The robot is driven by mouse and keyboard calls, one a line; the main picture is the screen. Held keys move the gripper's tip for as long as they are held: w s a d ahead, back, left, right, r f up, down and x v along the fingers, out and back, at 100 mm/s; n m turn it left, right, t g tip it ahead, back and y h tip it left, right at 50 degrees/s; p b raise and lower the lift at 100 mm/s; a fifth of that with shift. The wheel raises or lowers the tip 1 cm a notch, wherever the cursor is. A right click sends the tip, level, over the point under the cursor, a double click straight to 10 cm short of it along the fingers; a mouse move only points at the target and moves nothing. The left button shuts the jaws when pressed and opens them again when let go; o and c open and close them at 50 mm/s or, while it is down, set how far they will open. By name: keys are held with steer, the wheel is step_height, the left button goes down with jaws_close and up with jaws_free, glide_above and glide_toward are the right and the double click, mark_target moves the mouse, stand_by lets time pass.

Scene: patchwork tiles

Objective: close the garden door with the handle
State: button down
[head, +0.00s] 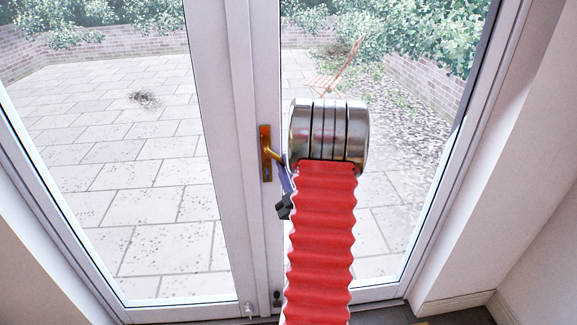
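The garden door (242,190) is a white-framed glazed double door, seen in the head view. Its two leaves meet near the middle and look about in line; I cannot tell whether a small gap remains. A brass lever handle (268,150) on a brass plate sits on the middle stile, its lever pointing right and down. My gripper (286,182) is just right of the handle, mostly hidden behind my red arm sleeve. Only a bluish-grey piece and a dark piece show, close to the lever's end. Whether it touches the lever or is open cannot be told.
Beyond the glass lie a paved patio (150,200), brick walls, bushes and a wooden folding chair (335,72). Small fittings (277,298) sit low on the middle stile. A white wall (530,170) with a skirting board stands close at the right.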

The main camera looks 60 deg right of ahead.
steer(key=shift+s+a+r, duration=0.1)
steer(key=shift+s+a, duration=0.05)
steer(key=c, duration=2)
jaws_free()
steer(key=shift+r, duration=0.1)
steer(key=shift+c, duration=0.2)
steer(key=o, duration=0.3)
